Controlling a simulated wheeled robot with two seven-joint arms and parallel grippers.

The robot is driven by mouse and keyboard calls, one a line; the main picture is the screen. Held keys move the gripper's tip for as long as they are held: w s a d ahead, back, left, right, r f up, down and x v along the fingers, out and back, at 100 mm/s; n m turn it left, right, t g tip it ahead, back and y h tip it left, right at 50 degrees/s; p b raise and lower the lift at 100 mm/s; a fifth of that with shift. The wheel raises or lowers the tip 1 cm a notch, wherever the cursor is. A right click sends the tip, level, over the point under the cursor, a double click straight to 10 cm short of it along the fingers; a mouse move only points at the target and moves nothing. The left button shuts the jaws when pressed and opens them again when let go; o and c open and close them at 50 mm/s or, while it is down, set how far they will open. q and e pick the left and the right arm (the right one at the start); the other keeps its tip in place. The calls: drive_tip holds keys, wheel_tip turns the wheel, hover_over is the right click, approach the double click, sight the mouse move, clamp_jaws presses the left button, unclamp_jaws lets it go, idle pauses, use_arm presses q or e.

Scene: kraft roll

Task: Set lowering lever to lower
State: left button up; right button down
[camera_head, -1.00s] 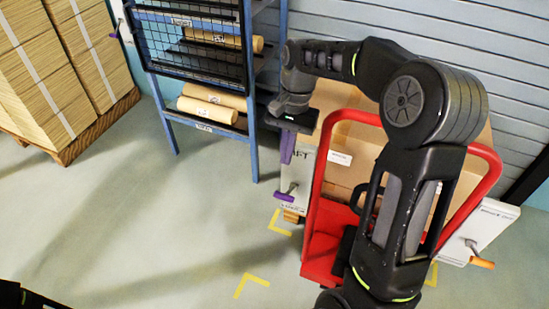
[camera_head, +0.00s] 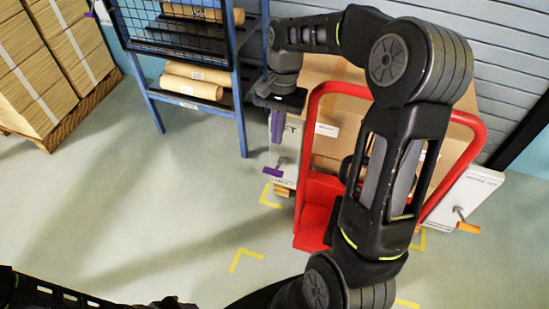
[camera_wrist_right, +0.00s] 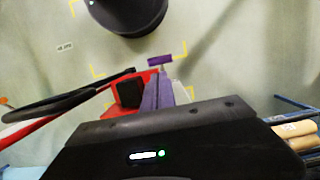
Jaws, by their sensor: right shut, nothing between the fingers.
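The lever with a purple handle (camera_head: 272,171) sticks out from a white panel (camera_head: 284,143) at the left of the red cart. Its purple handle also shows in the right wrist view (camera_wrist_right: 160,60). My right gripper (camera_head: 277,138) points down just above the lever, its purple fingers shut and empty. In the right wrist view the fingers (camera_wrist_right: 158,88) end a little short of the handle, with a small gap showing. The panel's lettering is partly hidden and too small to read surely. My left arm shows at the bottom left; its fingers are not visible.
The red cart (camera_head: 315,212) carries a large cardboard box (camera_head: 326,146), partly behind my right arm. A second lever with an orange handle (camera_head: 467,227) is on the right panel. A blue shelf (camera_head: 241,125) with kraft rolls (camera_head: 190,86) stands close left. Floor left of the cart is clear.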

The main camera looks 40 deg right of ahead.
sight(275, 169)
use_arm(q)
drive_tip(key=shift+s+r+p, duration=0.1)
drive_tip(key=shift+r+p, duration=0.65)
use_arm(e)
drive_tip(key=x, duration=0.9)
use_arm(q)
drive_tip(key=shift+f, duration=0.15)
